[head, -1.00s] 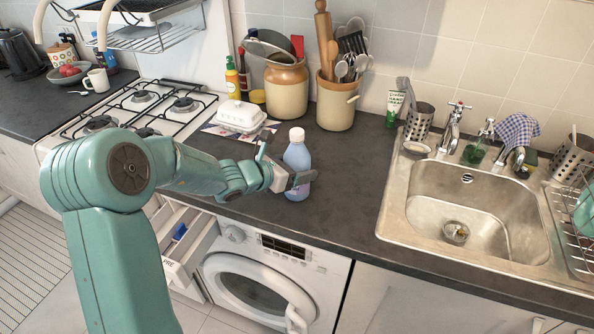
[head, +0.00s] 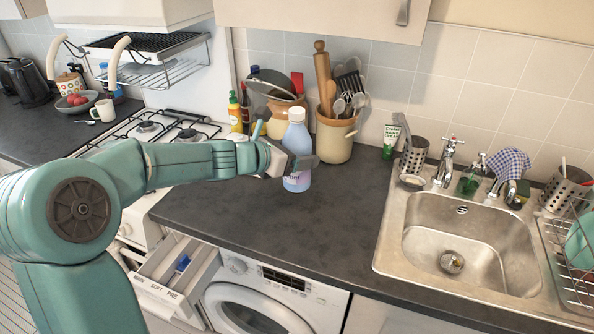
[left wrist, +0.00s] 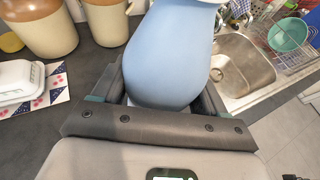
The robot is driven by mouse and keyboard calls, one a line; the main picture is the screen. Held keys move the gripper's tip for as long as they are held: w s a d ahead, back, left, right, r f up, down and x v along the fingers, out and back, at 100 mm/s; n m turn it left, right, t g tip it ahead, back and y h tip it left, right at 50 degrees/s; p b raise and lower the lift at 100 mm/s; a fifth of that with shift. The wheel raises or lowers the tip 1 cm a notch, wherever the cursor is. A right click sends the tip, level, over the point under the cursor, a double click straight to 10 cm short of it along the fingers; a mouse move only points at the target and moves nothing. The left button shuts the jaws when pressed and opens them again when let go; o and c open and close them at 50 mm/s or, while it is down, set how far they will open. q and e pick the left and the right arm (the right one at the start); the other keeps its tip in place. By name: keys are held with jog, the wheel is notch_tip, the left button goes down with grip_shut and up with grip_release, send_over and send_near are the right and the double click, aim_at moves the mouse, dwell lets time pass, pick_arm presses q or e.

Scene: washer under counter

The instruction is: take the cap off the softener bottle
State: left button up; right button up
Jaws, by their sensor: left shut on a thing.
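The softener bottle (head: 297,140) is pale blue with a label low on its front and stands upright. Its white cap (head: 296,114) is on top. My left gripper (head: 301,163) is shut around the bottle's lower body and holds it above the counter. In the left wrist view the blue body of the bottle (left wrist: 172,50) fills the space between the fingers; the cap is mostly beyond the top edge there. My right gripper is not in view.
Behind stand a utensil crock (head: 333,142) and another jar. The sink (head: 470,235) is at right, the gas hob (head: 150,133) at left. The washer's detergent drawer (head: 180,272) is pulled out below the counter (head: 260,215), whose front middle is clear.

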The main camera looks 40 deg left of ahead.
aim_at(288, 138)
pick_arm(q)
notch_tip(288, 138, up, 4)
jog(key=shift+r+p, duration=0.2)
jog(key=shift+p, duration=0.4)
jog(key=o, duration=0.6)
jog(key=c, duration=0.7)
jog(key=shift+o, duration=0.2)
jog(key=shift+f, duration=0.1)
